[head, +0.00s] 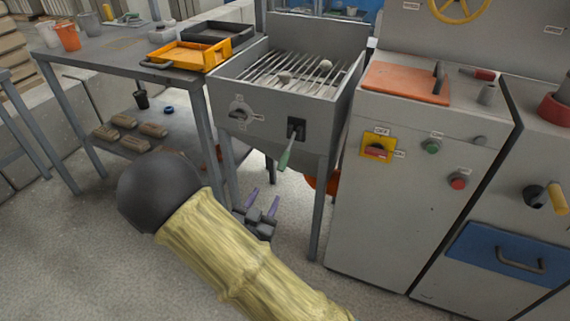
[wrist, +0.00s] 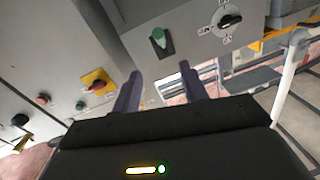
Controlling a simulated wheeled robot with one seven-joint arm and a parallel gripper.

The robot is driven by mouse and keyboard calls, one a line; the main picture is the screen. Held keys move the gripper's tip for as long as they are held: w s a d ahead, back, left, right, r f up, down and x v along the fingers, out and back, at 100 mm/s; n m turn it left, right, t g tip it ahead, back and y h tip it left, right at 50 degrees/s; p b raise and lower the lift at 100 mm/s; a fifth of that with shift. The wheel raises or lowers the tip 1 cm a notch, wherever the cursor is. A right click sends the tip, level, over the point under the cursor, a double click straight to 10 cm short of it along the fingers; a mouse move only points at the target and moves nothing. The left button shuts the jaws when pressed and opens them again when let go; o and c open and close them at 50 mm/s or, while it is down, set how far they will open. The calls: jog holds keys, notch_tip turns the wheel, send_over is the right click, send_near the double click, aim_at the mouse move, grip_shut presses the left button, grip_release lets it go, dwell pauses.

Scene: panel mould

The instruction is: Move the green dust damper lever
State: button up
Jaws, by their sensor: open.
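The green dust damper lever (head: 285,158) is on the front of the grey grated bin (head: 329,109). It hangs from a dark pivot plate and slants down to the left. In the wrist view the green lever (wrist: 158,38) shows nearly end-on, ahead of the fingers. My gripper (head: 262,203) is open and empty, with two purple fingers, below and left of the lever and apart from it. In the wrist view my gripper (wrist: 160,90) has the lever beyond the gap between its fingertips.
A rotary knob (head: 240,113) is left of the lever on the same panel. The grey cabinet (head: 415,215) to the right carries a yellow switch (head: 379,148), green and red buttons. A table leg (head: 203,140) stands left of the bin. Open floor lies in front.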

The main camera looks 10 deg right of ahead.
aim_at(282, 163)
jog(key=b+x, duration=0.2)
jog(key=x, duration=1.5)
jog(key=shift+w+d, duration=0.1)
jog(key=shift+w, duration=0.15)
grip_shut()
